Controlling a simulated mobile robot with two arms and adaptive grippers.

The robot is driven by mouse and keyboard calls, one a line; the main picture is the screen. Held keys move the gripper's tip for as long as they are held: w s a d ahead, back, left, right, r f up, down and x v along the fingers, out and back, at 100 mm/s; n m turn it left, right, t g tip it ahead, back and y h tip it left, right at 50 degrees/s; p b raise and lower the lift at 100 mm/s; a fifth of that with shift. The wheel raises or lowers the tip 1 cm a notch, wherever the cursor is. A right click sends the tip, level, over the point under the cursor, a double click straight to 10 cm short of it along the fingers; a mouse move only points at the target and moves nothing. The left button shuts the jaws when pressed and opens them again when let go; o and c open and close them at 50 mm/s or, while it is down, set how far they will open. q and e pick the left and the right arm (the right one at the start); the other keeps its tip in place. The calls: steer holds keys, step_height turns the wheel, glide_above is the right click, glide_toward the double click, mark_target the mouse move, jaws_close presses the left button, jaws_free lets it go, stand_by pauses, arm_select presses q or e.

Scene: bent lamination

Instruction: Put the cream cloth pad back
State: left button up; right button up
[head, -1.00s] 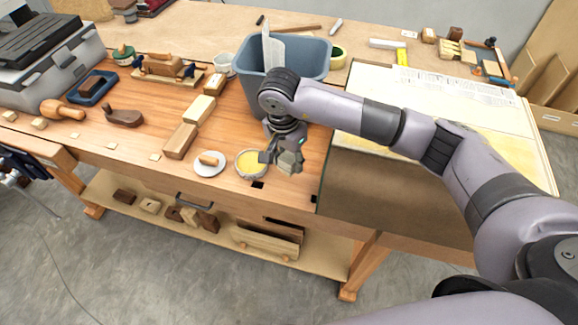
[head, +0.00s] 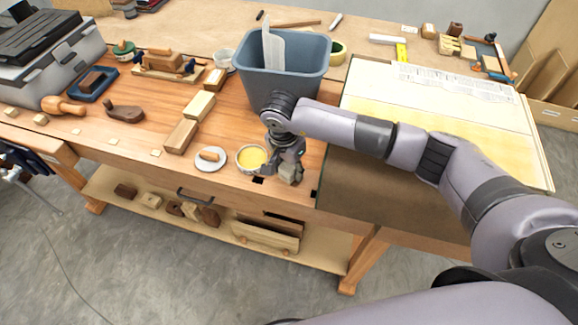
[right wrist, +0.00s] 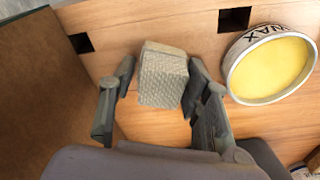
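The cream cloth pad (right wrist: 163,78) is a small greyish-cream block with a woven surface. In the head view the pad (head: 290,172) is at the bench's front edge, right of the wax tin, partly hidden by the gripper. My right gripper (right wrist: 160,82) has its fingers apart on either side of the pad. A gap shows at the left finger; the right finger is close to the pad, and contact cannot be told. The right gripper also shows in the head view (head: 283,165), pointing down. My left gripper is not in view.
The round wax tin (head: 251,157) with yellow wax stands just left of the gripper, beside a white dish (head: 209,159) with a tan piece. A blue-grey bin (head: 283,75) stands behind. A large board (head: 430,130) lies to the right. Dark square holes mark the bench's front strip.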

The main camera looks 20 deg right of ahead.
mark_target(285, 169)
steer(key=shift+o, duration=1.4)
steer(key=shift+r, duration=0.15)
step_height(285, 169, up, 12)
steer(key=a+b, duration=0.1)
steer(key=b, duration=0.2)
steer(key=shift+s+b, duration=0.3)
steer(key=shift+s, duration=0.15)
